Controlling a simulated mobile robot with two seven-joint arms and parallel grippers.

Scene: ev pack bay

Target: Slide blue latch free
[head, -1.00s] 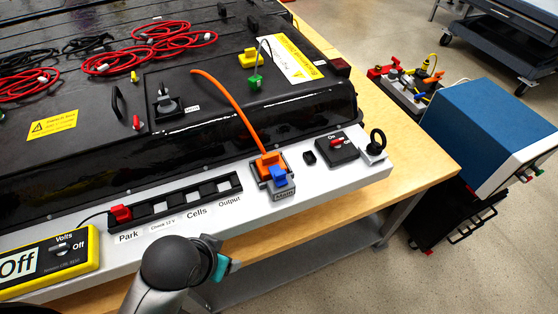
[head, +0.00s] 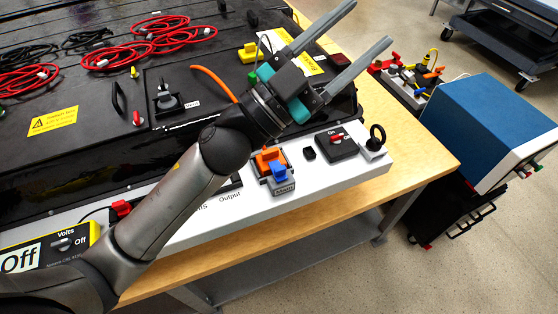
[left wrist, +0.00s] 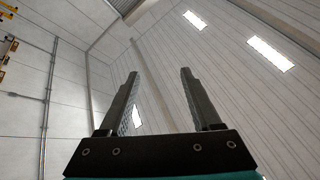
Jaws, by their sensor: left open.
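The blue latch (head: 280,173) sits on the front of the orange plug (head: 267,157), which is seated in the grey "Main" socket on the white front panel. An orange cable rises from the plug and passes behind my arm. My left gripper (head: 369,24) is open and empty, raised above the pack and pointing up and to the right, well apart from the latch. In the left wrist view its two fingers (left wrist: 159,75) are spread with only wall and ceiling beyond. My right gripper is not in view.
The red On/Off switch (head: 337,143) and a black ring key (head: 376,141) are right of the latch. The yellow meter (head: 50,250) is at lower left. A blue box (head: 490,125) stands beyond the wooden bench (head: 425,170). My left forearm covers part of the panel.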

